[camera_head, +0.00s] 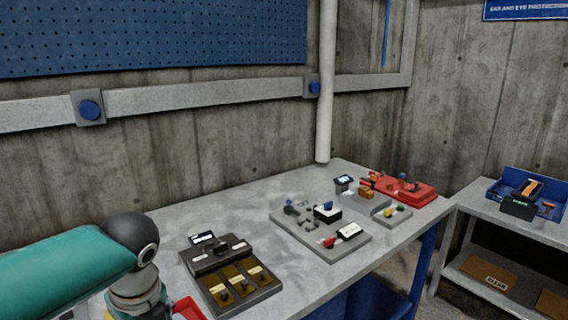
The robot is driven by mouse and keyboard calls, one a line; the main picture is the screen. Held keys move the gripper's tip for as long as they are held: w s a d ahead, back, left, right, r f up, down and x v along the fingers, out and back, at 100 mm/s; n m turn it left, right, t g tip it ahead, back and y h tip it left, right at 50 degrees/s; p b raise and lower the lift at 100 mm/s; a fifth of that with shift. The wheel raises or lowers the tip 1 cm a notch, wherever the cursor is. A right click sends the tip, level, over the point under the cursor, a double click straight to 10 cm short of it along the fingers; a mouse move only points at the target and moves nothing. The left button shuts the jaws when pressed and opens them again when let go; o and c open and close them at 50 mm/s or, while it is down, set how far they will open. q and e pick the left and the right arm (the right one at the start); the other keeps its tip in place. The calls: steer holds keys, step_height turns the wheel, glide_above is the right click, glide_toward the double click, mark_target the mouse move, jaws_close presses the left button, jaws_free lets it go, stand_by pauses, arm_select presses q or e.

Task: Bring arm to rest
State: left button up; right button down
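The teal link of my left arm comes in from the lower left and ends at a dark round joint, with a pale metal wrist part below it. This arm hangs over the near left end of the grey workbench (318,282). The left gripper is outside the picture, below the bottom edge. No part of my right arm or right gripper shows.
On the bench stand a dark box with yellow-brown slots (240,290), a grey plate with small parts (345,247) and a red tray (415,193). A red object (187,309) lies beside my wrist. A side shelf (487,221) holds a blue bin (511,187).

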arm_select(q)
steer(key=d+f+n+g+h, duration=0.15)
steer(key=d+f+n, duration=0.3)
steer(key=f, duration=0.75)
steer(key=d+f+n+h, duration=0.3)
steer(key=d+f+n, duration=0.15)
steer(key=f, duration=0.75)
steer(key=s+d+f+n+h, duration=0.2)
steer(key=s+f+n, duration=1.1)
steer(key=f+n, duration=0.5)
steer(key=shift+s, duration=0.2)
